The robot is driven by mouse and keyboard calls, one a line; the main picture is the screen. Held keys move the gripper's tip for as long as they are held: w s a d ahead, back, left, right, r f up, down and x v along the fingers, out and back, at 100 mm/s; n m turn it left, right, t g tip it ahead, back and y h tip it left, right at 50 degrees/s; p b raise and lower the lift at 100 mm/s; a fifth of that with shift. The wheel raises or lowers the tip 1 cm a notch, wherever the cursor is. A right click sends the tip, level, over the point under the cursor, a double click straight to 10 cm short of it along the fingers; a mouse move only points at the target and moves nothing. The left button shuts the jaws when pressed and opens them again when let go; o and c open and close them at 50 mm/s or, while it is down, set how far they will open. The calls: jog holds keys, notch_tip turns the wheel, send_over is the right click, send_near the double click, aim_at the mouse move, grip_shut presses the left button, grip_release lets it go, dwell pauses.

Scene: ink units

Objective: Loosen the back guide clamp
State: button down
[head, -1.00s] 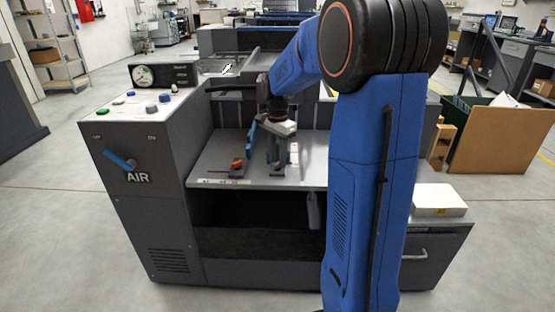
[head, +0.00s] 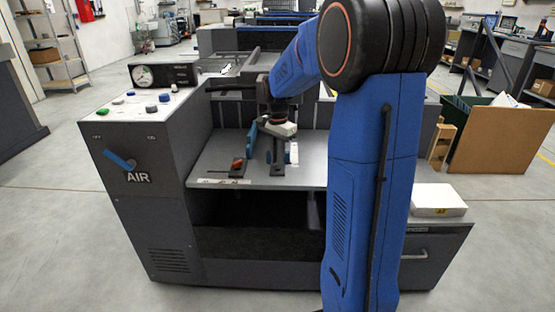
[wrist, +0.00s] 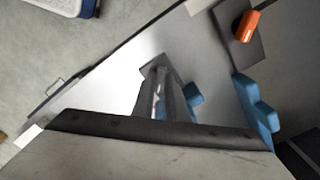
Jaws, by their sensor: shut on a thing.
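My gripper (head: 277,168) points down at the grey table plate (head: 220,150) of the machine. In the wrist view its long dark fingers (wrist: 158,82) are close together, with their tips at a small dark base on the plate. I take this as the back guide clamp (wrist: 174,74); the fingers hide most of it. A blue guide piece (wrist: 193,97) shows beside the fingers. Another clamp with an orange knob (head: 238,164) on a dark block stands to the left, apart from my gripper; its knob also shows in the wrist view (wrist: 246,25).
A longer blue guide (head: 251,137) stands between the orange-knobbed clamp and my gripper. The control box with the AIR lever (head: 120,159) rises left of the plate. A dark bar (head: 230,87) crosses behind.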

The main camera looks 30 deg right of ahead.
jog(key=n, duration=0.4)
jog(key=shift+n, duration=0.4)
jog(key=n, duration=0.9)
jog(key=shift+n, duration=1.7)
jog(key=c, duration=1.8)
grip_release()
jog(key=shift+o, duration=0.2)
jog(key=shift+r, duration=0.15)
notch_tip(320, 180, up, 17)
